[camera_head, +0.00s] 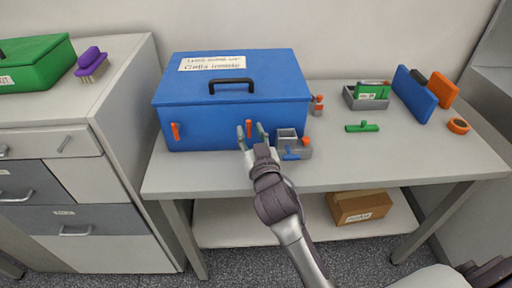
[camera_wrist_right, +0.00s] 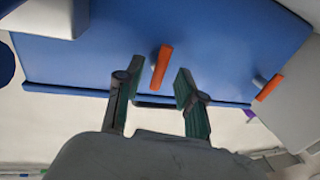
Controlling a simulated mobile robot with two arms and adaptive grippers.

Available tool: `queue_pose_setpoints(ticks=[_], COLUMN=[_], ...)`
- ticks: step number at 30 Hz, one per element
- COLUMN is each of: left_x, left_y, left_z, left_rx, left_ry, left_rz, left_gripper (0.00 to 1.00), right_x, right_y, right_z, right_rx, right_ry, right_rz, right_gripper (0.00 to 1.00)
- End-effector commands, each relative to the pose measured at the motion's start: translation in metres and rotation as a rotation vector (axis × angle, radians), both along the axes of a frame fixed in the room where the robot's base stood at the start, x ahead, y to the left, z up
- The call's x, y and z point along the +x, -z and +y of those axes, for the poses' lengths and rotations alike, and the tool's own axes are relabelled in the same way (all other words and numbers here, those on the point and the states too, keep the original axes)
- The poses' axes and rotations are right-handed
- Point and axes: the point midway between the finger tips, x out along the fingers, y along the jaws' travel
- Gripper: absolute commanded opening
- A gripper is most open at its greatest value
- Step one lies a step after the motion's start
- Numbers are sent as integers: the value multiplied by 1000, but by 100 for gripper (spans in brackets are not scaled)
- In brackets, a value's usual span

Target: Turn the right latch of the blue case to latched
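The blue case (camera_head: 230,98) stands closed on the table, with a black handle and a paper label on its lid. Its front carries two orange latches. The right latch (camera_head: 249,127) is a near-upright bar; the left latch (camera_head: 175,131) is also near upright, slightly tilted. My right gripper (camera_head: 251,134) is open at the case front, one finger on each side of the right latch. In the right wrist view the right latch (camera_wrist_right: 161,68) shows just beyond the gap between the parted fingers (camera_wrist_right: 158,82), with no clear contact. My left gripper is not in view.
A grey holder with a blue piece (camera_head: 290,145) stands close right of the gripper. Further right are a grey bin (camera_head: 352,98), a green tool (camera_head: 362,127), blue and orange panels and an orange ring (camera_head: 458,126). The table front-right is clear.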

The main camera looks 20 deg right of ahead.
Motion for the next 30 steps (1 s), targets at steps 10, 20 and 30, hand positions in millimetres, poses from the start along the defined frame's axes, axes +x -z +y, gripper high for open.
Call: queue_pose_setpoints(ticks=[10,20,30], left_x=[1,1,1], left_y=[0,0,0], left_z=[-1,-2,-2], left_rx=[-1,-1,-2], left_ry=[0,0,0], left_rz=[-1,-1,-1], left_gripper=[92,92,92], right_x=[-73,-107,-107], right_y=[4,3,3], right_z=[7,10,10], right_rx=[3,1,1], right_ry=[0,-2,-2], right_rz=[5,2,1], right_gripper=[38,38,38])
